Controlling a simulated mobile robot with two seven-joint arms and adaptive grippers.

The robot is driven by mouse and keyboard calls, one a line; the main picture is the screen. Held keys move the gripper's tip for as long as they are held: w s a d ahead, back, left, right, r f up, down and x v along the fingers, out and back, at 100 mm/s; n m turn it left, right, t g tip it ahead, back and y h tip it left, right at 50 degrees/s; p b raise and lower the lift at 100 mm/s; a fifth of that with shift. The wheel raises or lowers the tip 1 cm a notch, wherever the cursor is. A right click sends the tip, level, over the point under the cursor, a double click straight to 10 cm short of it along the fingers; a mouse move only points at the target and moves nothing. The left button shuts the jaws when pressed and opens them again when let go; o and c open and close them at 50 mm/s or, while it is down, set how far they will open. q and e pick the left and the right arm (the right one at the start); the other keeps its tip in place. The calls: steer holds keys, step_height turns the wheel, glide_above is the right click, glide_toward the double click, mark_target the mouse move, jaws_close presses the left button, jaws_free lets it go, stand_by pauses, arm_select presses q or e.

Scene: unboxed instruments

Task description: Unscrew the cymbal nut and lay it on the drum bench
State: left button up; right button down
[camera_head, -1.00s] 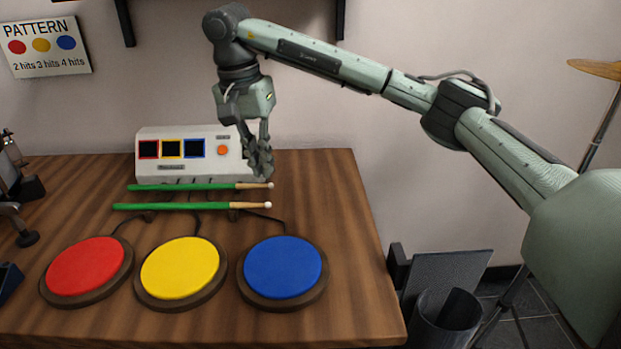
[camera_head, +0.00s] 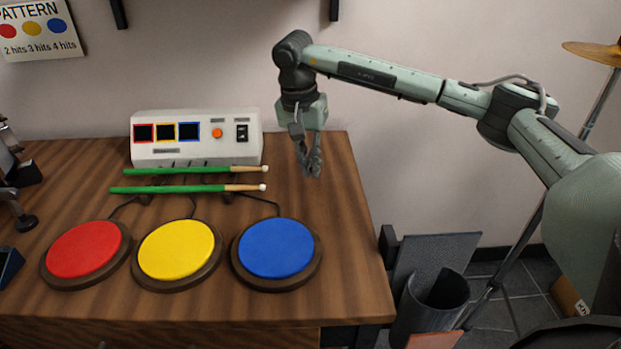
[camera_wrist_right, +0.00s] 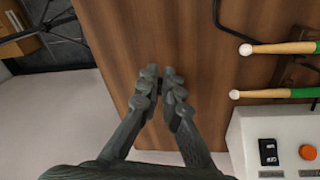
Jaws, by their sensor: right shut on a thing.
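My right gripper (camera_head: 309,168) hangs with its fingers down over the right rear part of the wooden drum bench (camera_head: 345,265). In the right wrist view the fingers (camera_wrist_right: 160,85) are drawn close together above bare bench wood. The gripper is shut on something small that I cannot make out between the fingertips. The brass cymbal (camera_head: 598,52) is cut off by the right edge of the head view, on a stand (camera_head: 600,105). I cannot make out a cymbal nut in either view.
Red (camera_head: 84,249), yellow (camera_head: 177,249) and blue (camera_head: 276,248) pads lie on the bench. Behind them are two green drumsticks (camera_head: 165,188) and a white module (camera_head: 195,153). Bench wood right of the blue pad is clear. A dark bin (camera_head: 432,300) stands right of the bench.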

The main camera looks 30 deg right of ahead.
mark_target(312, 192)
step_height(312, 192, down, 3)
steer(key=shift+f, duration=0.5)
arm_select(q)
steer(key=shift+f, duration=0.55)
arm_select(e)
steer(key=shift+f, duration=0.15)
steer(key=c, duration=1.8)
jaws_free()
steer(key=shift+o, duration=1)
arm_select(q)
steer(key=shift+w+r, duration=0.1)
steer(key=shift+r, duration=0.35)
